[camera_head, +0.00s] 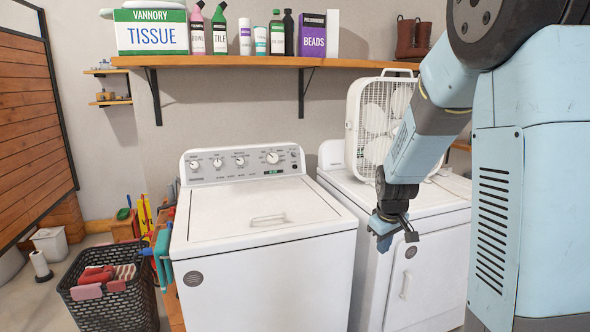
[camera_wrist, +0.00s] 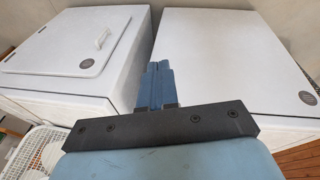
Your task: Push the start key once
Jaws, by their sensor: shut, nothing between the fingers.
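A white washer (camera_head: 262,255) stands in the middle of the head view. Its control panel (camera_head: 218,176) at the back has several round knobs, and small dark buttons (camera_head: 293,154) near its right end. Their labels are too small to read, so I cannot tell which key is start. My gripper (camera_head: 384,241) hangs in front of the dryer, to the right of and apart from the washer. It is pointed down and touches nothing visible. In the wrist view, the blue fingers (camera_wrist: 158,86) are together and empty.
A white dryer (camera_head: 423,220) stands right of the washer, with a box fan (camera_head: 370,125) on top. A wooden shelf (camera_head: 240,61) with bottles and boxes hangs above the panel. A dark laundry basket (camera_head: 112,301) stands at the lower left. The space above the washer lid is clear.

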